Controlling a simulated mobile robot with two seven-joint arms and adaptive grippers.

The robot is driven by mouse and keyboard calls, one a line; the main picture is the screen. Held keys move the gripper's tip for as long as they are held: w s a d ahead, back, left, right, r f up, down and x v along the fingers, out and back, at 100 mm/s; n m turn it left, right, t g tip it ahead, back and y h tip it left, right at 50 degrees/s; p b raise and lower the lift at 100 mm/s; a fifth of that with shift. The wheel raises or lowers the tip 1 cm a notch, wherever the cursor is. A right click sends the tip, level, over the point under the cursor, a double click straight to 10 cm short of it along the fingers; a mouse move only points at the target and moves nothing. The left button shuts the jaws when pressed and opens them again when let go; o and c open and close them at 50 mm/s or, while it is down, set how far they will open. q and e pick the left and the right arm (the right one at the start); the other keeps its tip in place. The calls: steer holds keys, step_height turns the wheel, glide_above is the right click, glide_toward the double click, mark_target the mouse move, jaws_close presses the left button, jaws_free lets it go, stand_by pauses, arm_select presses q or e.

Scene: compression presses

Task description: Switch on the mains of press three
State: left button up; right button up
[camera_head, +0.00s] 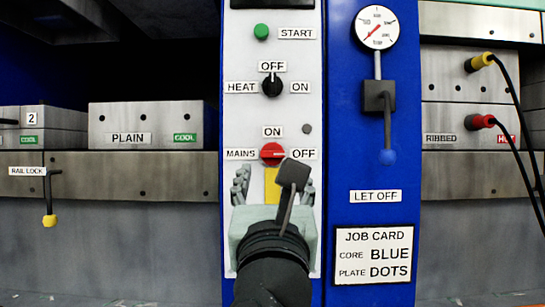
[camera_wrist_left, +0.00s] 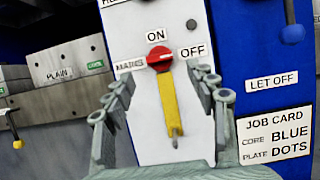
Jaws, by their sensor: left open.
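The red mains knob (camera_head: 272,154) is on the white panel, between the MAINS label at its left, ON above and OFF at its right. Its white mark points right, toward OFF. It also shows in the left wrist view (camera_wrist_left: 159,60). A yellow strip (camera_wrist_left: 171,103) hangs below the knob, with a small grey piece near its lower end. My left gripper (camera_head: 273,187) is open and empty, just below the knob in the head view. In the left wrist view its fingers stand on either side of the strip, apart from the knob. My right gripper is not in view.
Above is the black heat knob (camera_head: 272,85), its mark up at OFF, and the green start button (camera_head: 261,32). At right are a gauge (camera_head: 376,27), a blue-knobbed lever (camera_head: 388,157) and a job card (camera_head: 373,255). A yellow-knobbed rail lock lever (camera_head: 49,220) is at left.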

mark_target(272, 155)
arm_select(q)
steer(key=x, duration=0.4)
steer(key=p+x, duration=0.1)
steer(key=shift+w+r, duration=0.3)
steer(key=shift+r, duration=0.1)
steer(key=shift+w+r, duration=0.15)
steer(key=shift+w, duration=0.4)
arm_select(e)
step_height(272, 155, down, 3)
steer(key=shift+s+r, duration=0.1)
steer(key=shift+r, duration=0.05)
arm_select(q)
steer(key=c, duration=1.2)
steer(key=shift+o, duration=0.2)
